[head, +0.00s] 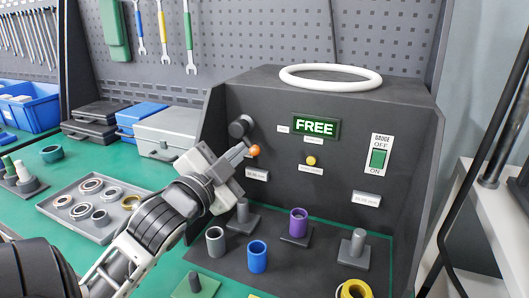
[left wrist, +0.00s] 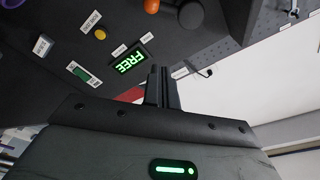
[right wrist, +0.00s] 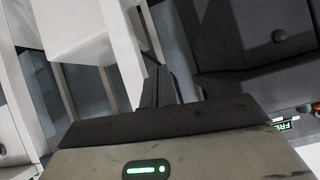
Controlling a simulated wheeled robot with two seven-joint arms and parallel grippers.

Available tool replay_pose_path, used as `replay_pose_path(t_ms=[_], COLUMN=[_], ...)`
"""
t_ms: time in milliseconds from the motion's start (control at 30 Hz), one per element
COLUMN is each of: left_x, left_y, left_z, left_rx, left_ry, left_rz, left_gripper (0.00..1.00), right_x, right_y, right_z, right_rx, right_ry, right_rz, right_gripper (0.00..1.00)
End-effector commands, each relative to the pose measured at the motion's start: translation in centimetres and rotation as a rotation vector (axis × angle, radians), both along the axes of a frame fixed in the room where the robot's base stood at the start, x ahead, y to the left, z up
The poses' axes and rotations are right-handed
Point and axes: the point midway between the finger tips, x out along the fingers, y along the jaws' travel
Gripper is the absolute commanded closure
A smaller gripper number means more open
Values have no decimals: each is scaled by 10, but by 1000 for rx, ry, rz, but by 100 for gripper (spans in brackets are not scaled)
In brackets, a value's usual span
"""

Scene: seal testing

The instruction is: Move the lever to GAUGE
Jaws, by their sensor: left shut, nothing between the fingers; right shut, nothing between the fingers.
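The dark test box (head: 290,170) carries a lever with a black round hub (head: 240,127) and an orange ball tip (head: 254,151). The lever points down and slightly right. In the left wrist view the orange tip (left wrist: 151,5) and the hub (left wrist: 190,15) are at the top edge. A lit green display (head: 316,127) reads FREE. My left gripper (head: 240,154) is shut and empty, its fingertips close beside the lever on its left; I cannot tell whether they touch it. My right gripper (right wrist: 158,88) is shut and empty, away from the lever.
A green GAUGE OFF/ON switch (head: 378,158) and a yellow button (head: 311,160) are on the panel. A white ring (head: 331,78) lies on top. Pegs, a blue cup (head: 257,257) and a purple cylinder (head: 298,223) stand below. A tray of rings (head: 65,222) is left.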

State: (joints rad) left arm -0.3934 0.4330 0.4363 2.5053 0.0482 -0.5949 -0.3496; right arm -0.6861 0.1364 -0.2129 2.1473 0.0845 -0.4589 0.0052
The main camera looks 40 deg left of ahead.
Motion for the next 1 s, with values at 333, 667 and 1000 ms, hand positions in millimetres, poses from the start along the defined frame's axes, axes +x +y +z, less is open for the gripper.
replay_pose_path(t_ms=[333, 667, 1000], left_x=[22, 79, 89], left_y=[4, 16, 35], left_z=[-9, 1, -15], left_rx=[3, -1, 1], left_ry=[-7, -2, 4], left_rz=[-2, 1, 1], left_gripper=[100, 100, 100], right_x=[1, 1, 1], right_y=[4, 3, 3], right_z=[-13, -5, -8], right_rx=[34, 34, 34], right_ry=[-16, -14, -13], right_rz=[-4, -4, -4], right_gripper=[100, 100, 100])
